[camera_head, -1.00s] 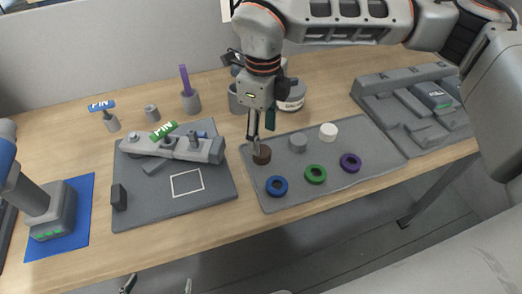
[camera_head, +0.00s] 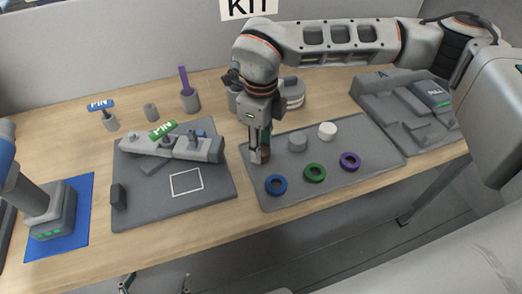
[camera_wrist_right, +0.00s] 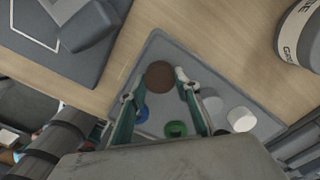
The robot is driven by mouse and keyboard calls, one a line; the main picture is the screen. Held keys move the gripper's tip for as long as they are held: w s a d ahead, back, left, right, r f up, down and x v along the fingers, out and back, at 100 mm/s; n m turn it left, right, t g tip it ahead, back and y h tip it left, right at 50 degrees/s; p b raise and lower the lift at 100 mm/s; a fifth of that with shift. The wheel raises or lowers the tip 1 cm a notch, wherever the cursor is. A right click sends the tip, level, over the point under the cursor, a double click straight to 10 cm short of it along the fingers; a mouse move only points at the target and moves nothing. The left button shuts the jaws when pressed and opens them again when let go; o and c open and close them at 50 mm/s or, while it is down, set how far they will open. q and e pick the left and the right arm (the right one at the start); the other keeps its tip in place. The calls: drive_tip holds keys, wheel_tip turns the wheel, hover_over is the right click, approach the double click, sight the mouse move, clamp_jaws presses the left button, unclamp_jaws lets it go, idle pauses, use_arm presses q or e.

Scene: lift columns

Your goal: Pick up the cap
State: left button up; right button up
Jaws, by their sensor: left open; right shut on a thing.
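A round brown cap (camera_head: 266,154) is at the left part of the grey mat (camera_head: 325,186). My right gripper (camera_head: 260,155) points down over it and is shut on it, with the fingers hiding part of the cap in the head view. In the right wrist view the brown cap (camera_wrist_right: 159,75) shows between the two fingertips. Whether it touches the mat is hard to tell. My left gripper (camera_head: 156,284) shows only as two separated fingertips at the bottom edge, open and empty, in front of the table.
A grey cap (camera_head: 297,142), a white cap (camera_head: 327,131) and blue (camera_head: 276,185), green (camera_head: 315,173) and purple (camera_head: 349,161) rings are on the mat. A grey fixture board (camera_head: 200,187) lies to the left. Round containers (camera_head: 291,93) stand behind; a stepped grey rack (camera_head: 385,100) is at right.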

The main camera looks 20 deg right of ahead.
drive_tip(key=shift+r, duration=0.1)
drive_tip(key=shift+w+r, duration=0.1)
drive_tip(key=shift+r, duration=0.45)
wheel_tip(320, 180, up, 21)
drive_tip(key=p, duration=0.2)
drive_tip(key=shift+f, duration=0.2)
drive_tip(key=shift+f, duration=0.1)
